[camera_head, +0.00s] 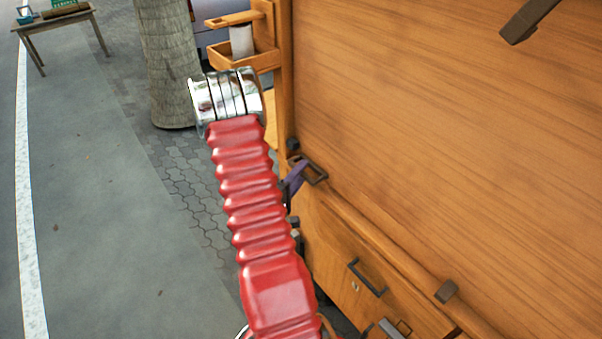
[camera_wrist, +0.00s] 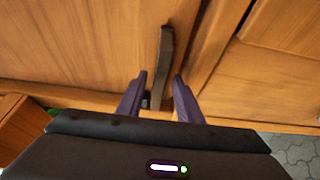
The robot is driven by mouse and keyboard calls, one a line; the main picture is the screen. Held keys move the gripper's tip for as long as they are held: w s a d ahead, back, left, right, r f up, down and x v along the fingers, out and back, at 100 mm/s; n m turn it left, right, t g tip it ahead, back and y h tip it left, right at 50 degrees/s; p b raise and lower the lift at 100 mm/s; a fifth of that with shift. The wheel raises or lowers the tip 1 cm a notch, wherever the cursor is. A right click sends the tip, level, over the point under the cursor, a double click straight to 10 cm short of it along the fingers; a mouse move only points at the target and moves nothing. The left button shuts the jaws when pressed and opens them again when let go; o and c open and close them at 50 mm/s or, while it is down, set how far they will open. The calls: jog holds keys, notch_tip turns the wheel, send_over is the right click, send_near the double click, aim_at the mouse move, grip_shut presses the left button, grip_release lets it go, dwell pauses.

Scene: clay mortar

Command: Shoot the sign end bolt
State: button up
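A dark flat metal bar (camera_wrist: 166,62), which looks like the bolt, stands out against the wooden panels in the wrist view. My gripper (camera_wrist: 159,76) has its two purple fingers apart, one on each side of the bar's lower part. A gap shows on the left of the bar and a narrower one on the right, so it does not look clamped. In the head view, my gripper (camera_head: 294,178) is mostly hidden behind my red arm; a purple finger shows beside a dark metal loop (camera_head: 314,168) at the wooden cabinet's edge.
The large wooden cabinet (camera_head: 450,140) fills the right side. A dark drawer handle (camera_head: 367,278) and a dark block (camera_head: 447,291) stick out below. A dark bar (camera_head: 527,20) is at the upper right. A tree trunk (camera_head: 168,60) stands behind; open pavement lies left.

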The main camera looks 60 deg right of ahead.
jog(key=shift+d, duration=0.3)
jog(key=shift+c, duration=0.4)
grip_shut()
jog(key=shift+f, duration=0.1)
